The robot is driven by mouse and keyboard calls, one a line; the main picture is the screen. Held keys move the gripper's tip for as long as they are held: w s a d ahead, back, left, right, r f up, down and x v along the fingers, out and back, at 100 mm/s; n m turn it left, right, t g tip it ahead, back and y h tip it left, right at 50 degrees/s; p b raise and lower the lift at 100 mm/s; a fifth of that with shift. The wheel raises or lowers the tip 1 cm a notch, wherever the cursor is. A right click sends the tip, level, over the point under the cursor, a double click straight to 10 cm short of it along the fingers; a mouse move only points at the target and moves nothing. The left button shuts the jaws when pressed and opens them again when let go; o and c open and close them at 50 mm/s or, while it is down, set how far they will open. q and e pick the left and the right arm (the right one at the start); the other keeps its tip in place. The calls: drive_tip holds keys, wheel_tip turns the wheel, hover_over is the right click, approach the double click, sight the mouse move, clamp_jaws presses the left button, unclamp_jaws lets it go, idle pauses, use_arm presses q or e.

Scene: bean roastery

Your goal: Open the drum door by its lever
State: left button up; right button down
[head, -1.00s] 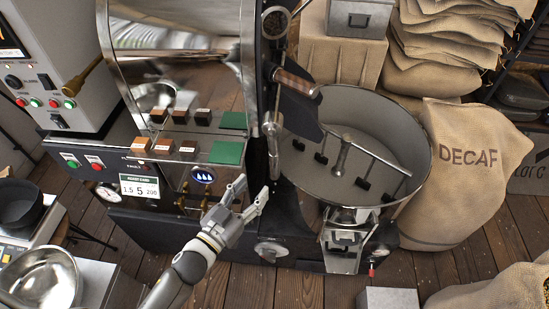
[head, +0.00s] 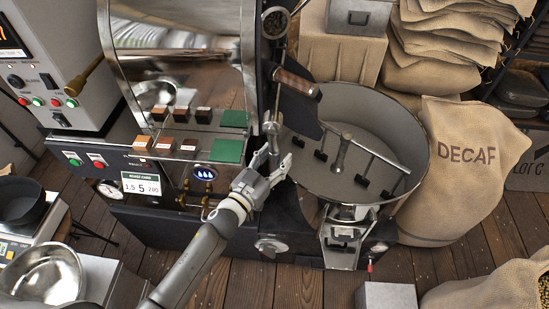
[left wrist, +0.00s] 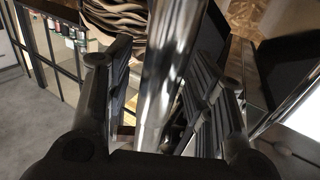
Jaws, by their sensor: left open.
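The roaster front carries a slim silver lever (head: 272,130) that hangs down beside the dark drum door and chute (head: 300,112). My left gripper (head: 275,161) is at the lower end of this lever, its two fingers pointing up and spread on either side of it. In the left wrist view, a shiny metal rod, apparently the lever (left wrist: 168,65), runs between the two dark open fingers (left wrist: 160,95). It is not clear that either finger touches it. The door looks closed, though its edge is partly hidden. My right gripper is out of view.
The round cooling tray (head: 415,172) with its stirring arm stands right of the gripper. A wooden handle (head: 297,82) sits above the lever. Sample blocks and a green card (head: 226,152) lie on the left shelf. A DECAF sack (head: 466,185) stands at right.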

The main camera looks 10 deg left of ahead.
use_arm(q)
clamp_jaws()
idle(0.3)
drive_tip(key=shift+f, duration=0.1)
